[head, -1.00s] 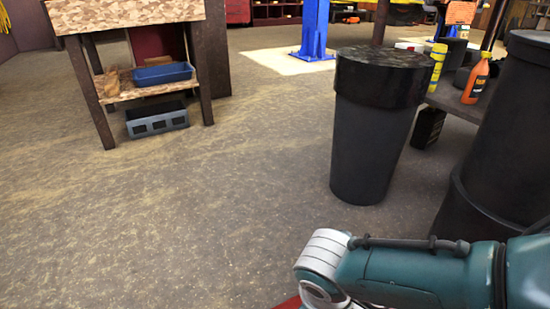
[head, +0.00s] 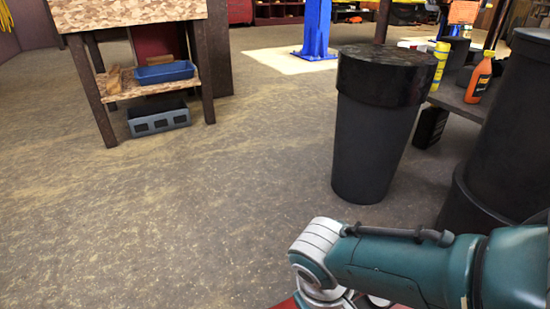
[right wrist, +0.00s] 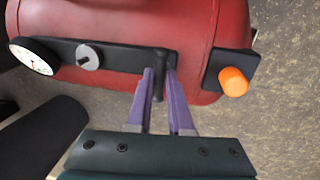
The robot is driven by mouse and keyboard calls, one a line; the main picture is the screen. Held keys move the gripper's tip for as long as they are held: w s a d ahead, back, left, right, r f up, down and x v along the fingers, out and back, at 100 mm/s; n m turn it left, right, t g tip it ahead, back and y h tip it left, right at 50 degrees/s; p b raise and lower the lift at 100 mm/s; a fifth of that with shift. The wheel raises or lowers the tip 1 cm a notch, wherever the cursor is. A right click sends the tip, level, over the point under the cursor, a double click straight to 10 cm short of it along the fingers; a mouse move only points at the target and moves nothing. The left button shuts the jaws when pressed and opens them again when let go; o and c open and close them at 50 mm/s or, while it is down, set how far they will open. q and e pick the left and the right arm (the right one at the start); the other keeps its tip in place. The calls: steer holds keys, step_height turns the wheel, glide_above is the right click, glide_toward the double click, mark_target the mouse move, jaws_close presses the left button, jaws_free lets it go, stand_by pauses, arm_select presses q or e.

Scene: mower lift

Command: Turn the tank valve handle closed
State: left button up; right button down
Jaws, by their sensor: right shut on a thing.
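The red tank (right wrist: 130,20) fills the upper part of the right wrist view. A black panel (right wrist: 115,56) on it carries a round white gauge (right wrist: 32,57) and a grey knob (right wrist: 89,57). The dark valve handle (right wrist: 159,75) stands at the panel's right end. My right gripper (right wrist: 160,72) has its two purple fingers on either side of the handle, shut on it. In the head view a bit of red (head: 288,303) shows at the bottom edge, under my right arm. The valve and the gripper are hidden there. My left gripper is not in view.
An orange knob (right wrist: 233,82) sits on a black bracket right of the handle. In the head view, a black bin (head: 375,125) and a larger dark drum (head: 510,130) stand at right. A wooden bench (head: 125,12) stands at back left. The floor between is clear.

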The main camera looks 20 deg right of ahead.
steer(key=c, duration=0.8)
jaws_free()
steer(key=shift+c, duration=0.2)
steer(key=shift+r, duration=0.1)
step_height(320, 180, up, 10)
steer(key=a+p, duration=0.2)
steer(key=p, duration=0.7)
steer(key=shift+f, duration=0.2)
